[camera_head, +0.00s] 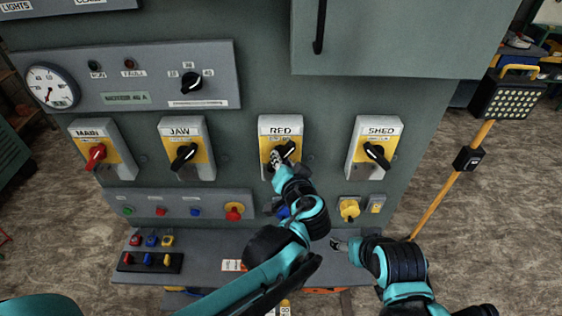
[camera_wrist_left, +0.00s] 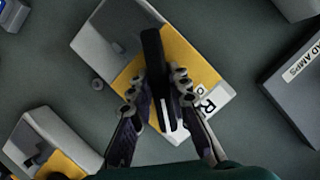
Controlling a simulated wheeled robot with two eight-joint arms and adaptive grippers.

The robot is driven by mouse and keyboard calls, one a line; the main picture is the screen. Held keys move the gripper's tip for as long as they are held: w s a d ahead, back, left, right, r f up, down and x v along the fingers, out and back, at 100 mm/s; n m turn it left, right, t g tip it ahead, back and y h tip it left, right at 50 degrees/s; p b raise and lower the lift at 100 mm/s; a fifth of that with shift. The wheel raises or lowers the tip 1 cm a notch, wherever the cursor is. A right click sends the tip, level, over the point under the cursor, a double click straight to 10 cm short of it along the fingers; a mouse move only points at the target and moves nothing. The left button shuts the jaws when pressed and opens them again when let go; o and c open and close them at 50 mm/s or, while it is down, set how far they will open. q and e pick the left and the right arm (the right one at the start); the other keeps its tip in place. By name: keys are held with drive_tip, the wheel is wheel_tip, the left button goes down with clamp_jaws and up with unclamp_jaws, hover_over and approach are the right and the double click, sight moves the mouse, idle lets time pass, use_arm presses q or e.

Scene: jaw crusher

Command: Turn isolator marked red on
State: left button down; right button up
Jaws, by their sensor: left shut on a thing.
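The isolator marked RED (camera_head: 280,122) is a grey box with a yellow plate on the cabinet front, third in its row. Its black handle (camera_head: 288,148) tilts up to the right in the head view. My left gripper (camera_head: 278,158) is at this handle. In the left wrist view, the fingers (camera_wrist_left: 158,98) are shut on the black handle (camera_wrist_left: 152,50), one finger on each side. The white label (camera_wrist_left: 212,98) is partly hidden by a finger. My right gripper (camera_head: 342,244) is lower right, over the ledge and apart from the isolators; its jaws are too small to judge.
Isolators MAIN (camera_head: 90,132), JAW (camera_head: 182,128) and SHED (camera_head: 381,130) share the row. Below are a button panel (camera_head: 180,194) and a ledge (camera_head: 205,262) with padlocks. A cabinet door (camera_head: 400,40) overhangs above. A lamp on a yellow stand (camera_head: 448,193) stands right.

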use_arm(q)
drive_tip(key=shift+m+y+b, duration=0.35)
drive_tip(key=shift+m+y, duration=0.05)
drive_tip(key=shift+m, duration=0.4)
drive_tip(key=c, duration=1.4)
unclamp_jaws()
drive_tip(key=shift+c, duration=0.2)
drive_tip(key=v, duration=1.2)
drive_tip(key=shift+f, duration=0.15)
